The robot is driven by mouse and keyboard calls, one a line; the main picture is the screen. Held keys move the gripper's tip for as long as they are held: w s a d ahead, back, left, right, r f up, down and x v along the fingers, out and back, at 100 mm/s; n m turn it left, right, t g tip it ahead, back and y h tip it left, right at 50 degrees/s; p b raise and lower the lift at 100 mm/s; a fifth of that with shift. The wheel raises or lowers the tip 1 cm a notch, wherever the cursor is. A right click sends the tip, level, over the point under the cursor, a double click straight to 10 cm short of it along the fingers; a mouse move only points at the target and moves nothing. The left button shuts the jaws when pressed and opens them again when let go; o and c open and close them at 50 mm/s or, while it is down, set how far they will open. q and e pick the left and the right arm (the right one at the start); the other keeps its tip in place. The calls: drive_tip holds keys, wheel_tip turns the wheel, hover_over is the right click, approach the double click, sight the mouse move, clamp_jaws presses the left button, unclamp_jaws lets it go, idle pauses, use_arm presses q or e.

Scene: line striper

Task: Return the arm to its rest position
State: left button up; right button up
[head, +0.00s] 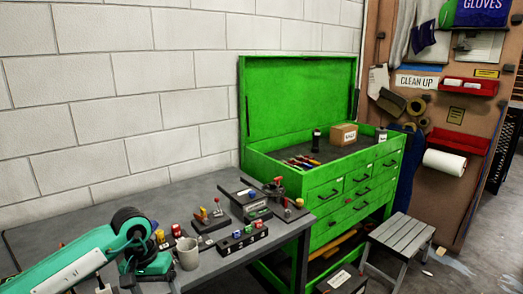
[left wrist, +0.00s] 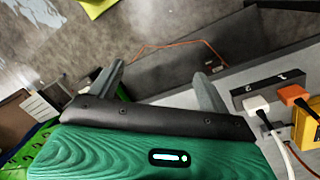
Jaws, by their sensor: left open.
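My left arm (head: 75,262) is teal and reaches in from the lower left of the head view, over the left part of the grey workbench (head: 60,220). Its gripper end is low in that view, beside a light grey mug (head: 187,254); the fingers are hard to make out there. In the left wrist view my left gripper (left wrist: 157,84) shows two grey fingers spread wide apart. Nothing is between them. My right gripper is in neither view.
Control boxes with coloured buttons and levers (head: 243,238) stand on the workbench right of the mug. An open green tool chest (head: 310,185) stands behind, with a grey stool (head: 400,232) at right. Plugs in a power strip (left wrist: 268,93) and an orange cable (left wrist: 180,46) show in the wrist view.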

use_arm(q)
drive_tip(key=w+d+f+n+h, duration=0.4)
drive_tip(key=d+f+n+h, duration=0.85)
drive_tip(key=n, duration=0.35)
drive_tip(key=a+f+n+t+y, duration=0.2)
drive_tip(key=a+f+n+t, duration=0.3)
drive_tip(key=f+n, duration=0.8)
drive_tip(key=a+f+n+t+y, duration=0.25)
drive_tip(key=f+n+t, duration=0.6)
drive_tip(key=n, duration=0.65)
drive_tip(key=s+a+f+n+g+y, duration=0.2)
drive_tip(key=s+a+f+n+y, duration=0.15)
drive_tip(key=s+f+n, duration=0.65)
drive_tip(key=s+a+f+n+g+y, duration=0.35)
drive_tip(key=s+f+n, duration=0.25)
drive_tip(key=s+f, duration=0.65)
drive_tip(key=s+f+n+g+y, duration=0.1)
drive_tip(key=s+f+n+g, duration=0.2)
drive_tip(key=s, duration=1.2)
drive_tip(key=s+f+n+g+y, duration=0.1)
drive_tip(key=s+f+n+g, duration=0.2)
drive_tip(key=s+f+n, duration=0.4)
drive_tip(key=s+f, duration=0.2)
drive_tip(key=s, duration=0.5)
drive_tip(key=shift+s+d+g+y, duration=0.3)
drive_tip(key=shift+s, duration=0.1)
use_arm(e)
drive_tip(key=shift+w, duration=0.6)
